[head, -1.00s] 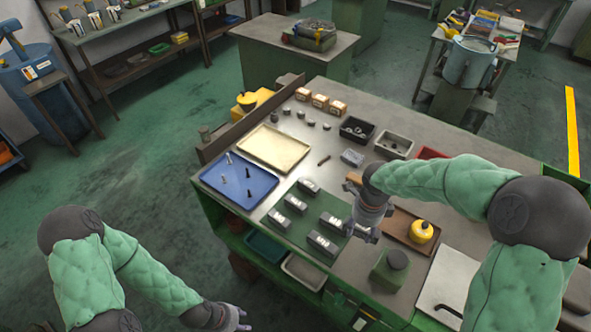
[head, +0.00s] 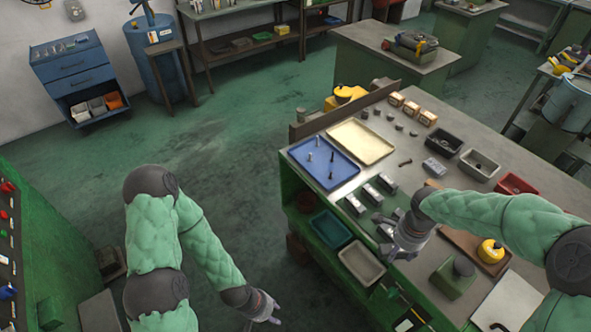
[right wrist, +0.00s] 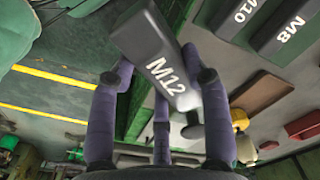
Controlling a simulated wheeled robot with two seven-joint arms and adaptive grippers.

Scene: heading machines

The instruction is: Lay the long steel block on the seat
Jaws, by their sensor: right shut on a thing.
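My right gripper (right wrist: 160,100) is shut on a long steel block (right wrist: 150,55) marked M12, which tilts across between the purple fingers in the right wrist view. In the head view, my right gripper (head: 388,238) is over the near edge of the steel-topped bench, and the held block is hard to make out there. Several similar blocks (head: 372,194) lie on the bench beside it; two in the right wrist view are marked M10 and M8 (right wrist: 288,27). My left gripper (head: 272,308) hangs low over the floor, its fingers too small to read. I cannot identify the seat.
A green panel with buttons (head: 8,225) stands at far left. Open floor (head: 220,140) lies between panel and bench.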

